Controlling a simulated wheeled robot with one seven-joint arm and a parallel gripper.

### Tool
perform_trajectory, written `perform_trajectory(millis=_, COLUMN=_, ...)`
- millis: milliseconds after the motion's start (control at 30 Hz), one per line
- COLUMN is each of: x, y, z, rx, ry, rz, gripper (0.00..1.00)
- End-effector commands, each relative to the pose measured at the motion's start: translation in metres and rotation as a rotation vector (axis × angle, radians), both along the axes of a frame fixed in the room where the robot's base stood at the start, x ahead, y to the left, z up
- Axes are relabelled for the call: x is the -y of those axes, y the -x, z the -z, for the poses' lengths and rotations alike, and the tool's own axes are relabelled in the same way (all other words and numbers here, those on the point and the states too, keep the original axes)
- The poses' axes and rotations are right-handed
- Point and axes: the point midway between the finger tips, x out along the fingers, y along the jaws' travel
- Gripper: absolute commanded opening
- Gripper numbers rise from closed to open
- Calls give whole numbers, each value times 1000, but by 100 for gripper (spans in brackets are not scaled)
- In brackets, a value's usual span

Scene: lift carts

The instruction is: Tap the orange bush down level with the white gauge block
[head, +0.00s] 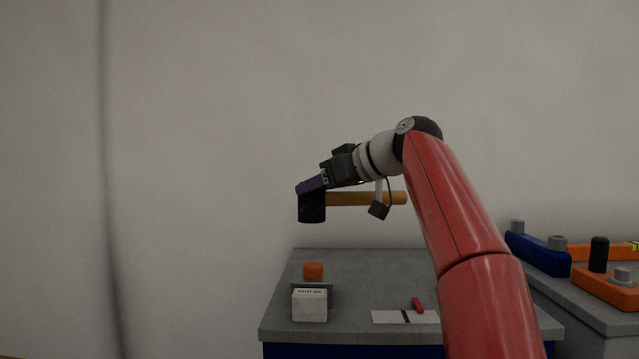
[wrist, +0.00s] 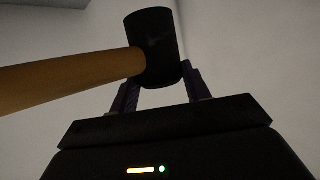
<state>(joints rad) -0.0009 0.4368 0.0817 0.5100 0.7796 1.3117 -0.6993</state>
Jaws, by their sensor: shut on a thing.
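The orange bush (head: 313,271) stands up out of a dark grey block (head: 329,293) on the cart top. Its top is higher than the white gauge block (head: 310,306), which stands just in front and has dark lettering. My gripper (head: 311,188) is shut on the black head of a mallet (head: 312,208), held in the air above the bush and clear of it. The mallet's wooden handle (head: 365,198) points right, roughly level. The wrist view shows the black head (wrist: 152,45) between the purple fingers, with the handle (wrist: 70,82) running left.
A red piece (head: 417,304) and a white card with a dark stripe (head: 390,316) lie on the grey cart top (head: 370,270). A second cart at right holds a blue block (head: 538,253), an orange block (head: 605,288) and a black cylinder (head: 599,254). The cart's middle is clear.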

Motion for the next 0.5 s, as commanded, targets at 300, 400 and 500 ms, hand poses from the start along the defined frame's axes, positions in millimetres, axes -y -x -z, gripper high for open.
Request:
perform_trajectory(millis=300, x=0, y=1, z=-1, rx=2, ry=-1, rz=0, gripper=14)
perform_trajectory(millis=400, x=1, y=1, z=-2, rx=3, ry=0, rz=-2, gripper=14)
perform_trajectory(millis=500, x=2, y=2, z=6, rx=2, ry=2, rz=-3, gripper=14)
